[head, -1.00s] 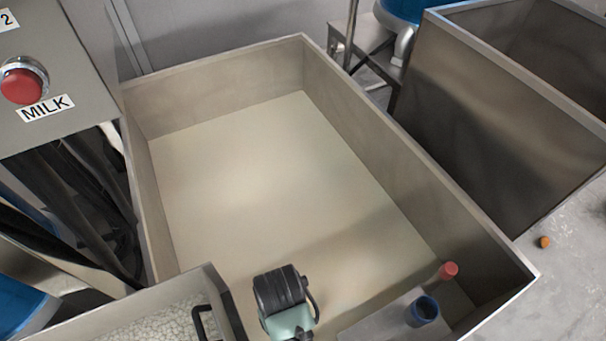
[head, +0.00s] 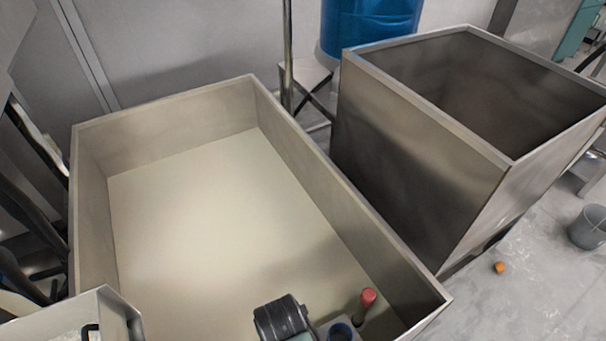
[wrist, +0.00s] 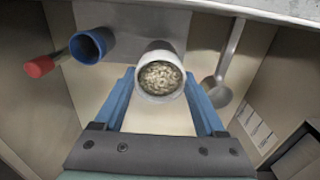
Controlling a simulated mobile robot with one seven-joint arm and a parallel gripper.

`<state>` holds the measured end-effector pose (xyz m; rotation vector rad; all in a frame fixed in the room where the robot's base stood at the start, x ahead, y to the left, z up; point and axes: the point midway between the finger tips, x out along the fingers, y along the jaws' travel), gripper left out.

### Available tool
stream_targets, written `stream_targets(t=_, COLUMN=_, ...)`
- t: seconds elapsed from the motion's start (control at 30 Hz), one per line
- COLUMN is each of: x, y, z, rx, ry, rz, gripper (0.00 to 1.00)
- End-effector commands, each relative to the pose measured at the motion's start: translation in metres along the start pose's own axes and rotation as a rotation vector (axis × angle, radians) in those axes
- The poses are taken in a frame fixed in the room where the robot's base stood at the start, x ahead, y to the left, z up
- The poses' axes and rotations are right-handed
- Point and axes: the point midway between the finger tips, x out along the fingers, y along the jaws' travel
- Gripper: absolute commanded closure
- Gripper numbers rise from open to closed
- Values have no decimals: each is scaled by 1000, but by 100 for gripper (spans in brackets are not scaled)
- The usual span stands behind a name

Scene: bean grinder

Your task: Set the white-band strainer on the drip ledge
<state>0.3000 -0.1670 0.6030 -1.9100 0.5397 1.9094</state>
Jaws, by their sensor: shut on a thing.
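The white-band strainer (wrist: 160,77) is a round cup with a white rim, filled with pale bean-like pieces. My gripper (wrist: 160,98) is shut on it, with a blue finger on each side. In the wrist view the strainer's opening faces the camera, and it overlaps the lower edge of a flat grey ledge (wrist: 140,22), likely the drip ledge. I cannot tell whether it touches the ledge. In the head view only the black back of my wrist shows; the fingers and strainer are out of view there.
A blue cup (wrist: 88,46) stands at the ledge's left end, close to a red-ended piece (wrist: 40,66). A metal ladle (wrist: 220,88) hangs at the right. The large metal vat (head: 185,215) has high walls around a pale floor. A second tall bin (head: 420,150) stands to its right.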

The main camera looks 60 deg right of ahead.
Motion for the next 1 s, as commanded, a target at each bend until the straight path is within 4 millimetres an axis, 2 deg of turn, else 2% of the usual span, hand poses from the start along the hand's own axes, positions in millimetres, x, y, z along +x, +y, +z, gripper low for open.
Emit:
stream_targets(t=0.13, x=7, y=0, z=0, rx=0, ry=0, rz=0, gripper=100)
stream_targets(t=0.4, x=56, y=0, z=1, rx=-1, ry=-2, rz=0, gripper=100)
stream_targets(t=0.63, x=73, y=0, z=0, rx=-1, ry=0, rz=0, gripper=100)
stream_targets(t=0.8, x=98, y=0, z=1, rx=-1, ry=-1, rz=0, gripper=100)
stream_targets(t=1.0, x=100, y=0, z=0, rx=-1, ry=2, rz=0, gripper=100)
